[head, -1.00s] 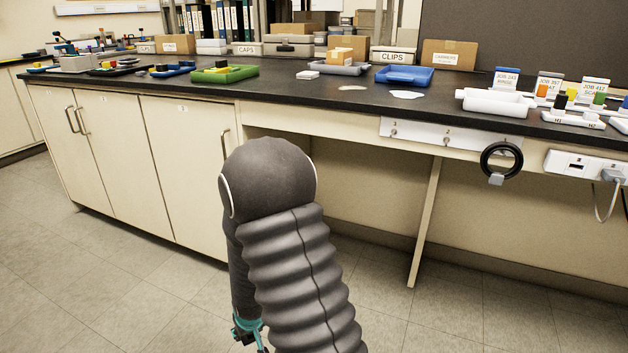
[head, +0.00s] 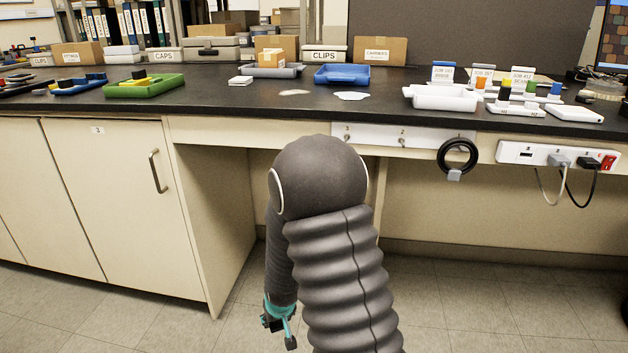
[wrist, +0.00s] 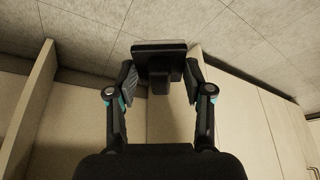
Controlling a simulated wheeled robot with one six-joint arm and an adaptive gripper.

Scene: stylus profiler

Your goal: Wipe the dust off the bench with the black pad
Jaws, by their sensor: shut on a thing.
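My gripper (wrist: 160,88) is shut on the black pad (wrist: 158,47), with a finger on each side of the pad's short grip. The pad's flat plate is at the far end of the fingers. In the head view my gripper (head: 280,322) hangs low in front of the bench, below the top, partly behind my arm. The black bench top (head: 230,102) carries a pale beige patch (head: 295,92), which looks like dust, and a whiter patch (head: 351,96) to its right. I cannot tell what the white patch is.
A green tray (head: 165,90), a white block (head: 240,81), a blue tray (head: 342,75) and a white holder (head: 441,98) stand around the patches. A black ring (head: 458,157) hangs at the front edge beside a power strip (head: 535,154). The knee space below is open.

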